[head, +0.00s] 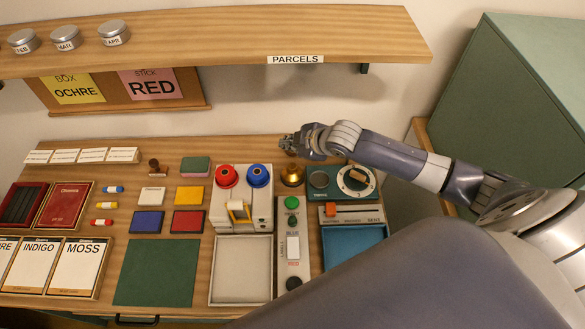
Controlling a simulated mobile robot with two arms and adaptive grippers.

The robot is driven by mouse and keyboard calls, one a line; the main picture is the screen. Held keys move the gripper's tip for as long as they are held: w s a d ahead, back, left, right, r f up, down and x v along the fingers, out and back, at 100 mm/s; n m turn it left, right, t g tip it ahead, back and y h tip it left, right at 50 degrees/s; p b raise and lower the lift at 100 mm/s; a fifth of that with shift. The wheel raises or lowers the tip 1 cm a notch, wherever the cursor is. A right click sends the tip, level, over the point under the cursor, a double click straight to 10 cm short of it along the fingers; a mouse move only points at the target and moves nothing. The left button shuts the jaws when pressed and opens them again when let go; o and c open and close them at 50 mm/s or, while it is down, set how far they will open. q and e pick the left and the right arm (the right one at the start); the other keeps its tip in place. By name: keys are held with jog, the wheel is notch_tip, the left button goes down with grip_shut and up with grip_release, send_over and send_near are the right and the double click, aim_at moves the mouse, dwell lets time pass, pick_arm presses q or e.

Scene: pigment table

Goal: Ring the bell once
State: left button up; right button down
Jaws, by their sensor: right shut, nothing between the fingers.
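The bell (292,176) is a small brass-coloured dome on the table, just right of the blue-topped spool and left of the dark green dial device. My right gripper (289,144) is shut and empty. My right arm reaches in from the right. My left gripper is not in view.
Close by stand red (227,176) and blue (258,175) spools, a dial device (355,182) and a panel with a green button (292,203). A shelf (220,40) hangs above the table's back. A green mat (157,272) lies in front.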

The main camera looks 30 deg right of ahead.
jog(key=b, duration=0.5)
send_over(291, 168)
notch_tip(291, 168, down, 5)
jog(key=shift+r, duration=0.1)
jog(key=shift+f, duration=1)
jog(key=shift+f, duration=0.15)
jog(key=shift+f, duration=0.3)
jog(key=shift+f+b, duration=0.3)
jog(key=shift+f, duration=0.25)
dwell(0.7)
dwell(0.3)
jog(key=shift+r+p, duration=1)
jog(key=shift+p, duration=0.1)
